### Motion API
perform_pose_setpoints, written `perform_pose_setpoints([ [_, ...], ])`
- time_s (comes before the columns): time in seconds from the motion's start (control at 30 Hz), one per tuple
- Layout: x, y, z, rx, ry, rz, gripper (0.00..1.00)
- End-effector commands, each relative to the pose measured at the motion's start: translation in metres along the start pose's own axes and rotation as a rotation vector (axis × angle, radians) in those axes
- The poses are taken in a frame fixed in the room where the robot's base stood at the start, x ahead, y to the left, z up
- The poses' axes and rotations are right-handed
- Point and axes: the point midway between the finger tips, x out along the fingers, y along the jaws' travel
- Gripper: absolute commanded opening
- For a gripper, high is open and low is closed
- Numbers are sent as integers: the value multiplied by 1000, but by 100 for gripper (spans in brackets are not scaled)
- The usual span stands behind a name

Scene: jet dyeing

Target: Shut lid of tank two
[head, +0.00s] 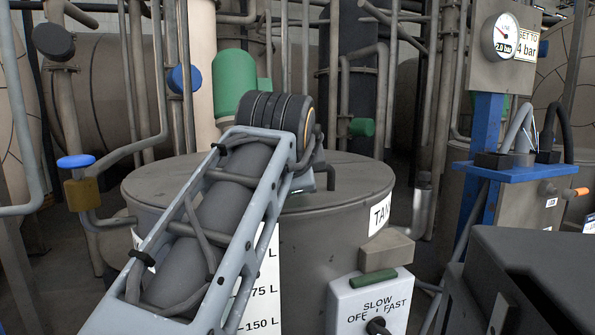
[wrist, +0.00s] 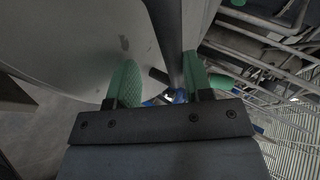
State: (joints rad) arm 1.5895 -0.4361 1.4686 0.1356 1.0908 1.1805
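A grey round tank (head: 300,255) stands in front of me. Its label (head: 380,214) reads "TAN", with the rest out of sight, so I cannot tell its number. A flat grey round lid or top (head: 165,182) lies across it; my arm hides its middle. A dark bent bar (head: 328,170) rises from it beside my wrist. In the head view my gripper is mostly hidden behind my arm. In the wrist view my gripper (wrist: 160,80) has its green fingers apart. A dark grey bar (wrist: 166,35) runs between or just beyond them, nearer the right finger. I cannot tell if they touch.
A SLOW/OFF/FAST switch box (head: 368,302) is on the tank's front right. A pressure gauge (head: 501,36) and a blue stand (head: 490,130) are at right. A dark box (head: 530,270) fills the lower right. Pipes and a blue-handled valve (head: 76,162) crowd the left and back.

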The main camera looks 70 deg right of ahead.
Motion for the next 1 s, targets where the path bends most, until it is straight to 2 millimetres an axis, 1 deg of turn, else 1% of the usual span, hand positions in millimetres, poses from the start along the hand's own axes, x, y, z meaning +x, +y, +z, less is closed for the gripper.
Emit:
perform_pose_setpoints([
  [0.17,0,1,0,2,-3,4,42],
  [0.27,-5,-1,0,2,-2,1,42],
  [0.37,-19,-3,0,3,0,-2,42],
  [0.7,-91,-4,-2,3,4,-3,42],
  [0.8,-110,-3,-2,5,5,-2,42],
  [1.0,-129,0,-2,4,4,1,42],
])
